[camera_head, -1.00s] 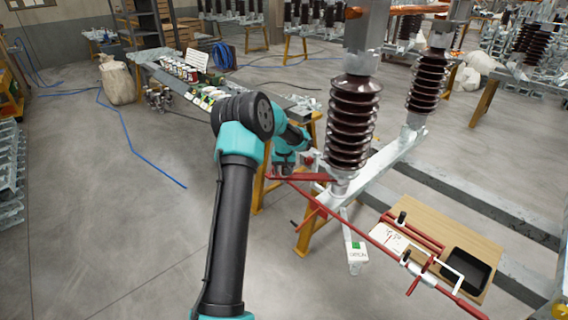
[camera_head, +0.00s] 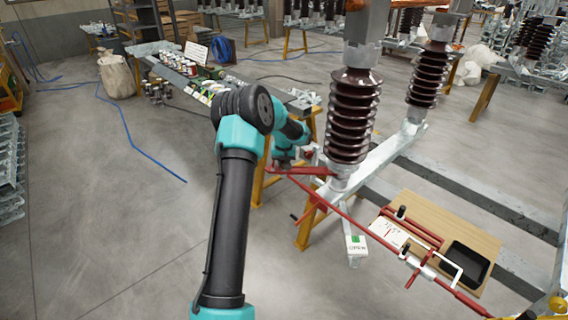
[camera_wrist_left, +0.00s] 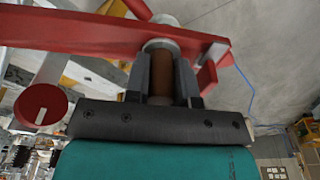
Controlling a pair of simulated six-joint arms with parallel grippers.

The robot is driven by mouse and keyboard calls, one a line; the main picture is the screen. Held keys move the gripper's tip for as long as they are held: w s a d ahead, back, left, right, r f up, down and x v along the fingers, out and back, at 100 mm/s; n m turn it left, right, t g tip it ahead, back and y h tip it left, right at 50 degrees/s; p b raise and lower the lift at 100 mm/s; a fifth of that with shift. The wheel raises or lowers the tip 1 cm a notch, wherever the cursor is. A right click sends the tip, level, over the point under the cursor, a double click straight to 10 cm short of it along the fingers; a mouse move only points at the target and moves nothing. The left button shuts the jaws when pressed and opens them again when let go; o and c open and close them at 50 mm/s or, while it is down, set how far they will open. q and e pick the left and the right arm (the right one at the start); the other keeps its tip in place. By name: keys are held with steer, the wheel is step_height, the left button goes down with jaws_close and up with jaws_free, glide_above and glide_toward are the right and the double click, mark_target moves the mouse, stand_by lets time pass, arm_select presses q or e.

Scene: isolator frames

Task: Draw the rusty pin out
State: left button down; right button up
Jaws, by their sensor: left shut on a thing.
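The rusty pin (camera_wrist_left: 160,73) is a short brown cylinder in the left wrist view. It stands at a red flat bar (camera_wrist_left: 75,30), with a pale round collar (camera_wrist_left: 161,45) at its far end. My left gripper (camera_wrist_left: 162,80) is shut on the pin, one grey finger on each side. How much of the pin sits inside the bar is hidden. In the head view the red bar (camera_head: 305,171) is by the foot of the front brown insulator (camera_head: 350,115). My left arm reaches there, and the pin cannot be made out. My right gripper is not in view.
A long red rod (camera_head: 365,229) runs to the lower right, past a wooden board (camera_head: 470,228) with a black tray (camera_head: 466,262). A bench with small items (camera_head: 195,80) stands behind. The floor at left is mostly clear.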

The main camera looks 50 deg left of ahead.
arm_select(q)
steer(key=shift+r, duration=0.1)
steer(key=shift+r, duration=3.2)
